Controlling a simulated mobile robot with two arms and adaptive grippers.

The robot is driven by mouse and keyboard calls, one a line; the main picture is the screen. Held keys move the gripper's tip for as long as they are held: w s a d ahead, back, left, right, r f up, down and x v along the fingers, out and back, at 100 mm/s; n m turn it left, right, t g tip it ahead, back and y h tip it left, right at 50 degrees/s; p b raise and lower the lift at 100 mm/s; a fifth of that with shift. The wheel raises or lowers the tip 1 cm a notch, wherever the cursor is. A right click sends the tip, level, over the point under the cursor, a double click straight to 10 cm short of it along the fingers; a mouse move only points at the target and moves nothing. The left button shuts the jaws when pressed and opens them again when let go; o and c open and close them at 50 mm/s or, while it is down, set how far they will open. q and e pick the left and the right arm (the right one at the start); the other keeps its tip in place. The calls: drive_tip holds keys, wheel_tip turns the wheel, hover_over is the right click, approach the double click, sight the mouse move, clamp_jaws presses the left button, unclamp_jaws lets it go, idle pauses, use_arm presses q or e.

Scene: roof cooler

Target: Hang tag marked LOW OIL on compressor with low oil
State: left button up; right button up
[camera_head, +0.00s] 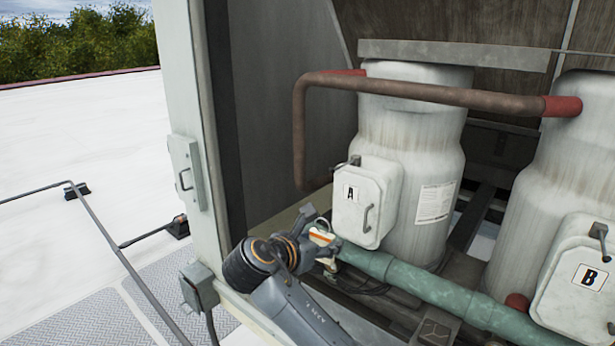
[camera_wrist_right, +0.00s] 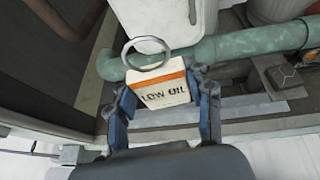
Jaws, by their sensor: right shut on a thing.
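The LOW OIL tag (camera_wrist_right: 160,90), cream with an orange stripe and a metal ring (camera_wrist_right: 146,54) on top, is held upright between the fingers of my right gripper (camera_wrist_right: 163,110). In the head view the right gripper (camera_head: 325,240) is in front of compressor A (camera_head: 412,140), just below its box marked A (camera_head: 368,198); the tag (camera_head: 322,238) is partly hidden there. Box A has a handle and a small knob or hook (camera_head: 352,161) at its top. Compressor B (camera_head: 570,140) stands at the right, with its box marked B (camera_head: 572,285). Oil levels cannot be seen. My left gripper is not in view.
A green pipe (camera_head: 430,285) runs low in front of the compressors, close to the right gripper. A rusty pipe (camera_head: 420,92) crosses above. The cabinet's upright post (camera_head: 190,120) stands left. A railing (camera_head: 110,245) and white roof lie beyond.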

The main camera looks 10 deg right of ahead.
drive_tip(key=shift+m+g+h, duration=0.4)
drive_tip(key=shift+m, duration=0.2)
drive_tip(key=r, duration=0.3)
drive_tip(key=w+r+b, duration=0.1)
drive_tip(key=r, duration=0.2)
drive_tip(key=a+r+b, duration=0.1)
drive_tip(key=r, duration=0.2)
drive_tip(key=shift+w+r, duration=0.25)
drive_tip(key=shift+r, duration=0.15)
drive_tip(key=shift+w+d+f+b, duration=0.15)
drive_tip(key=shift+w+d+b, duration=0.85)
drive_tip(key=shift+d, duration=0.25)
drive_tip(key=shift+w+d+f+b, duration=0.1)
drive_tip(key=shift+w+d+b, duration=0.9)
drive_tip(key=shift+d, duration=0.25)
drive_tip(key=shift+w+d+r+p, duration=0.1)
drive_tip(key=shift+w+d+p, duration=0.1)
drive_tip(key=shift+p, duration=0.15)
drive_tip(key=shift+w+d+f+p, duration=0.2)
drive_tip(key=shift+d+f+p, duration=0.1)
drive_tip(key=shift+p, duration=0.1)
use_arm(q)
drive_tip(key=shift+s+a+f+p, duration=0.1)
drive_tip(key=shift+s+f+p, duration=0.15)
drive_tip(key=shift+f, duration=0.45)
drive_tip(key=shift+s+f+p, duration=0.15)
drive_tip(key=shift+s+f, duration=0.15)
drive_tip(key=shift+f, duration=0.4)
use_arm(e)
drive_tip(key=shift+f, duration=0.15)
